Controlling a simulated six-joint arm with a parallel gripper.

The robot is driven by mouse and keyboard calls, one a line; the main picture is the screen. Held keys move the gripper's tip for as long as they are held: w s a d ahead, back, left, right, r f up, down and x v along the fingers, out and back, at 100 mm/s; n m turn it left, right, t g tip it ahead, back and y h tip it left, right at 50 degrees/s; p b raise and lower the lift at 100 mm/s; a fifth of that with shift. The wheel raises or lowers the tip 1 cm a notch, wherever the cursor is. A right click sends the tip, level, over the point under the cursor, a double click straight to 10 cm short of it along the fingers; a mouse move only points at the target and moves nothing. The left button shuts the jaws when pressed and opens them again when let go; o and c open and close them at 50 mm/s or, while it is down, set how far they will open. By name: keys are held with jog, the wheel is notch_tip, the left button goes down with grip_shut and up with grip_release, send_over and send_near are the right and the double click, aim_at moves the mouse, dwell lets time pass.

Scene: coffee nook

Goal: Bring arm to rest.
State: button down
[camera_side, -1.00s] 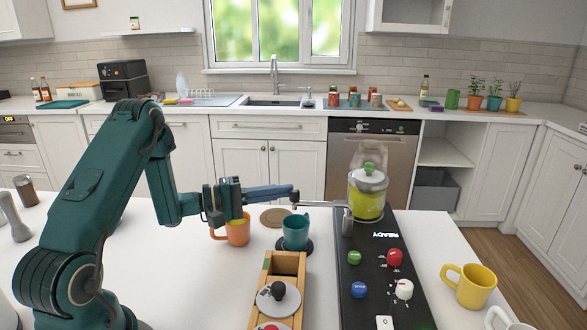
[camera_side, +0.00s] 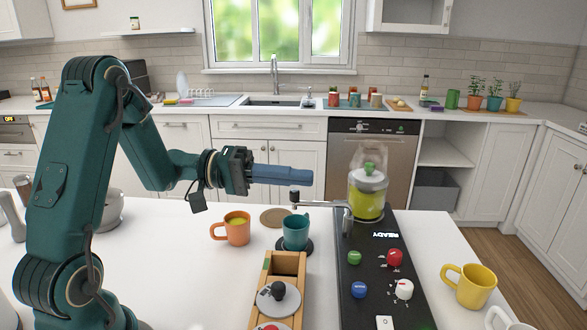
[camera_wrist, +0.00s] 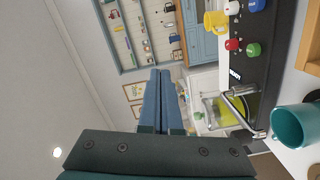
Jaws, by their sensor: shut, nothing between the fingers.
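My gripper (camera_side: 311,175) is raised in the air above the white table in the side view. Its long blue fingers are together and hold nothing; they point right, toward the glass vessel with the green lid (camera_side: 368,190) on the black machine (camera_side: 378,275). The fingertips are apart from everything, above and left of the vessel. In the wrist view the shut fingers (camera_wrist: 162,72) point up the picture, with the machine (camera_wrist: 262,72) to their right.
The teal mug (camera_side: 296,231) stands on a dark round coaster below the fingers. A wooden stand (camera_side: 284,263), a metal arm (camera_side: 320,204) and a yellow mug (camera_side: 470,287) are nearby. The air above the table is open.

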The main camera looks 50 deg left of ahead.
jog(key=s+d+m+g+y, duration=0.2)
jog(key=s+d+m+g, duration=0.7)
jog(key=s+d, duration=0.5)
jog(key=s+a+f+y, duration=0.3)
jog(key=s+y, duration=0.2)
jog(key=y, duration=0.1)
jog(key=w+a+f+n+t+y, duration=0.1)
jog(key=a+n+t+y, duration=0.2)
jog(key=a, duration=0.5)
jog(key=n+y, duration=0.1)
jog(key=y, duration=0.1)
jog(key=shift+w+a+f+n+y, duration=0.15)
jog(key=shift+w+n+y, duration=0.15)
jog(key=shift+w, duration=0.05)
